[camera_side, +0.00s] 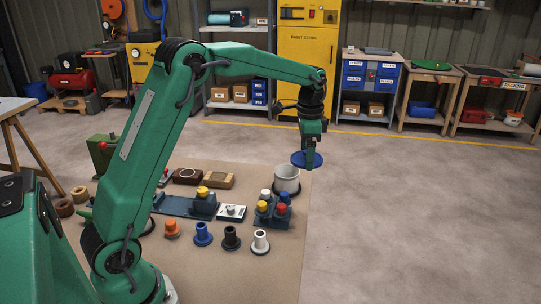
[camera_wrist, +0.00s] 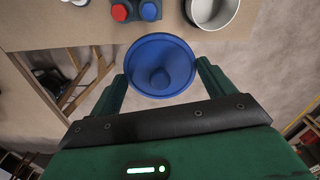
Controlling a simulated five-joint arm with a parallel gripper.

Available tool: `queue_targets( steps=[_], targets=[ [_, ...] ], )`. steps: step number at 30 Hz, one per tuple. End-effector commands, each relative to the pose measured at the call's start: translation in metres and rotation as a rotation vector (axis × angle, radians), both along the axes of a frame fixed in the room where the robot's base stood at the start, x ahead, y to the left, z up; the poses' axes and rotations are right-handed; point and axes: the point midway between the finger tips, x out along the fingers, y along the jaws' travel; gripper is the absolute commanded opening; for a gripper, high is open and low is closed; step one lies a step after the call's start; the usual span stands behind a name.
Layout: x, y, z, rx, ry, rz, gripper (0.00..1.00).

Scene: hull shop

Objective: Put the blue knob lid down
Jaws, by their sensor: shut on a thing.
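The blue knob lid (camera_side: 298,160) is a round, shallow blue disc held in the air in the side view. It also shows in the wrist view (camera_wrist: 160,52) with a round knob at its middle, between the green fingers. My gripper (camera_side: 309,160) is shut on the lid, above and a little right of a white pot (camera_side: 286,180). The pot stands open on the mat's right part, on a dark ring. It also shows in the wrist view at the top right (camera_wrist: 214,12), apart from the lid. The knob's contact with the fingers is hidden in the side view.
A dark block with coloured caps (camera_side: 272,212) stands just left of and nearer than the pot. Orange, blue, black and white flanged pegs line the mat's front (camera_side: 202,236). A brown box (camera_side: 220,180) sits behind. The floor right of the mat (camera_side: 420,220) is clear.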

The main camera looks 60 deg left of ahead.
Motion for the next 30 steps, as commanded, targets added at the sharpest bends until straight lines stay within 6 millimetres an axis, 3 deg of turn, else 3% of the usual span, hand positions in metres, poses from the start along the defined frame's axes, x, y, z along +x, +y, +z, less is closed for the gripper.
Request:
queue_targets(
  steps=[17, 30],
  targets=[
    [-0.005, 0.006, -0.005, 0.000, 0.002, 0.002, 0.60],
    [-0.054, 0.045, -0.045, -0.001, 0.003, 0.003, 0.60]
  ],
)
